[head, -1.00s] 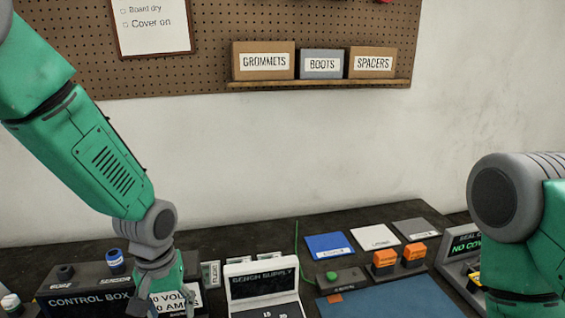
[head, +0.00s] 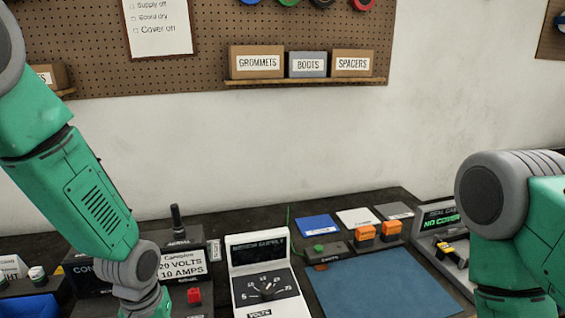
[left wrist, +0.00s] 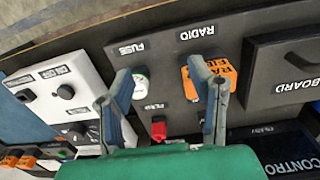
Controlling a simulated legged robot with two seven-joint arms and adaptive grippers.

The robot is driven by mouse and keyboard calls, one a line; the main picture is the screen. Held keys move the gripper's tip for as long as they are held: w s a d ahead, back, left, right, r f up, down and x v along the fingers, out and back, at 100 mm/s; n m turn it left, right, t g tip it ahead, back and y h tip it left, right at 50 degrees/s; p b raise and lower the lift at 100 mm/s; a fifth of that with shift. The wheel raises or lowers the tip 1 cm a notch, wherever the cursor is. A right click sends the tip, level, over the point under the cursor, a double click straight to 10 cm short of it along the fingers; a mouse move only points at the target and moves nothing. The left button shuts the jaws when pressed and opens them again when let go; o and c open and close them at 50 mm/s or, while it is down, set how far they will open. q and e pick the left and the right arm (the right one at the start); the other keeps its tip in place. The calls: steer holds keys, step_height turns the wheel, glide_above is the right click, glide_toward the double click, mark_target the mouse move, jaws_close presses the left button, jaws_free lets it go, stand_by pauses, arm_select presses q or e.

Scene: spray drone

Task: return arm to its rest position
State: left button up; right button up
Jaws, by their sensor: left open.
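My left arm (head: 85,205) comes in from the left in the head view and reaches down over the bench beside the control box. Its gripper lies below the bottom edge of that view. In the left wrist view my left gripper (left wrist: 158,95) is open, with its two fingers apart and nothing held between them. The fingers are over the dark panel with the FUSE and RADIO labels. A red block (left wrist: 158,128) shows between them from this angle. My right arm (head: 510,215) is at the right in the head view; its gripper is out of the picture.
The white bench supply (head: 262,270) stands right of my left wrist. A blue mat (head: 375,285) lies beyond it, with orange blocks (head: 365,233) behind. A black upright handle (head: 176,220) rises behind the printed card (head: 182,264).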

arm_select(q)
steer(key=s+f, duration=0.2)
steer(key=f, duration=0.1)
steer(key=s+f, duration=0.1)
steer(key=shift+s+a+f, duration=0.2)
steer(key=shift+s+a, duration=0.15)
steer(key=shift+a, duration=0.05)
steer(key=s+a+f+m, duration=0.1)
steer(key=s+a+f, duration=0.15)
steer(key=s, duration=0.45)
steer(key=s+a+f, duration=0.1)
steer(key=s+f, duration=0.3)
steer(key=s, duration=0.3)
steer(key=s+a+f+m, duration=0.1)
steer(key=s+a+f, duration=0.15)
steer(key=s, duration=0.55)
steer(key=w+d+f+m+b, duration=0.1)
steer(key=w+f+b, duration=0.2)
steer(key=f+b, duration=1)
steer(key=shift+d+f+t+b, duration=0.35)
steer(key=shift+t+b, duration=0.05)
steer(key=shift+w, duration=0.1)
steer(key=shift+w, duration=0.1)
